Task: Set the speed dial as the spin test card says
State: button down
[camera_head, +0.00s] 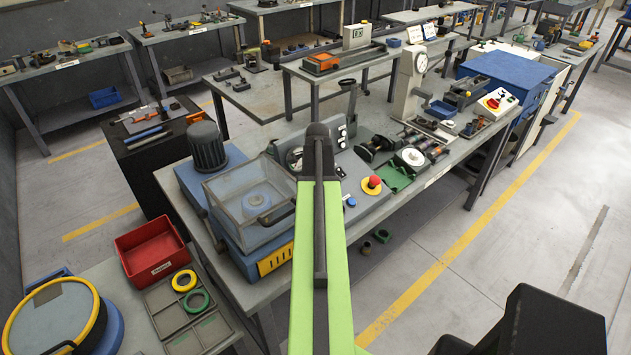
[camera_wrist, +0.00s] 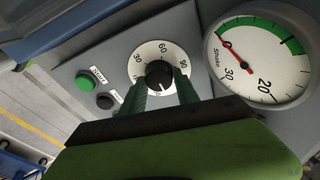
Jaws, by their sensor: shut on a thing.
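In the wrist view, the speed dial (camera_wrist: 151,52) has a white face with 30, 60 and 90 on it and a black centre knob (camera_wrist: 158,73). My gripper (camera_wrist: 160,79) has its green fingers on either side of this knob, shut on it. The fingers cover the lower part of the scale, and I cannot tell the exact setting. In the head view, my arm covers part of the control panel (camera_head: 362,200) of the machine with the clear lid (camera_head: 250,193), and my fingertips are hidden. I cannot make out a readable spin test card.
A gauge (camera_wrist: 258,62) marked Shake, with a red needle and green band, is right of the dial. A green button (camera_wrist: 87,82) and a black button (camera_wrist: 104,101) are left. A red stop button (camera_head: 373,182) stands on the panel. A red bin (camera_head: 152,250) is lower left.

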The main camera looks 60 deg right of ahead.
jog(key=m+y, duration=0.1)
jog(key=m, duration=0.4)
jog(key=shift+w+m, duration=0.1)
jog(key=shift+m, duration=0.3)
jog(key=shift+p, duration=0.3)
jog(key=c, duration=0.9)
grip_release()
jog(key=p+v, duration=0.5)
jog(key=v, duration=0.1)
jog(key=p+v, duration=0.5)
jog(key=p, duration=0.1)
jog(key=p+v, duration=0.6)
jog(key=shift+w+r, duration=0.25)
jog(key=shift+r, duration=0.1)
jog(key=shift+f, duration=0.1)
